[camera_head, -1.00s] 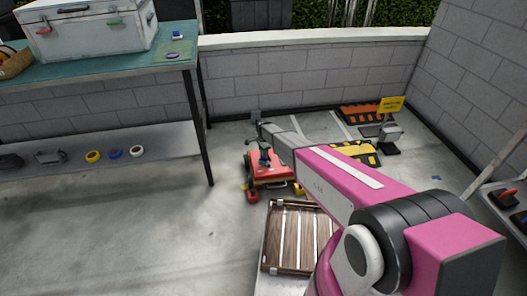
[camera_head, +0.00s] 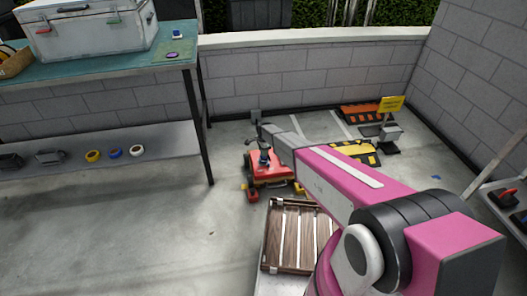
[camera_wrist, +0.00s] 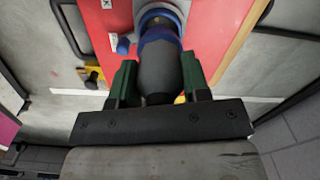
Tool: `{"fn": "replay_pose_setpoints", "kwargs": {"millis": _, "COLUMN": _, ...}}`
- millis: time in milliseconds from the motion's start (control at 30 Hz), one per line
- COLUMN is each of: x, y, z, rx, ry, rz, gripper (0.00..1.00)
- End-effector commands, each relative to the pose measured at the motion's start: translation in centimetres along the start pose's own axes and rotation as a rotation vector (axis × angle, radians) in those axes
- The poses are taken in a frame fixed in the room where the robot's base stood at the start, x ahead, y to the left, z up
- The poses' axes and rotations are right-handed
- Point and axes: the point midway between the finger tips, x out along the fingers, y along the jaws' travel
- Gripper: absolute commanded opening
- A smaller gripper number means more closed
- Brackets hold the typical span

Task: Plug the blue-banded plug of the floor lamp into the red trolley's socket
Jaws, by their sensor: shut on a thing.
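My gripper (camera_wrist: 157,82) has green fingers and is shut on the dark grey plug (camera_wrist: 160,75) with its blue band (camera_wrist: 159,33), in the wrist view. The plug's front end meets a grey round socket (camera_wrist: 171,6) on the red trolley (camera_wrist: 216,30). The contact is partly hidden, so I cannot tell how deep the plug sits. In the head view the red trolley (camera_head: 269,177) stands on the floor beyond the crate, with my gripper (camera_head: 264,158) over its top. I cannot make out the floor lamp or the cord for sure.
A slatted wooden crate (camera_head: 290,240) lies in front of the trolley. A workbench (camera_head: 120,68) with a white chest stands at the left. Yellow-black (camera_head: 357,151) and orange (camera_head: 365,116) items and a yellow sign (camera_head: 391,103) are at the back right. The left floor is clear.

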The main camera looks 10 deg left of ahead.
Motion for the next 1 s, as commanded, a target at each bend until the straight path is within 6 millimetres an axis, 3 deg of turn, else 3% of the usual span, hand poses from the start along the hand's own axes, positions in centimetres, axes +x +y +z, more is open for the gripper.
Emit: {"fn": "replay_pose_setpoints", "kwargs": {"millis": 1000, "x": 1.6, "y": 0.0, "z": 0.0, "rx": 0.000, "ry": 0.000, "rz": 0.000, "gripper": 0.14}}
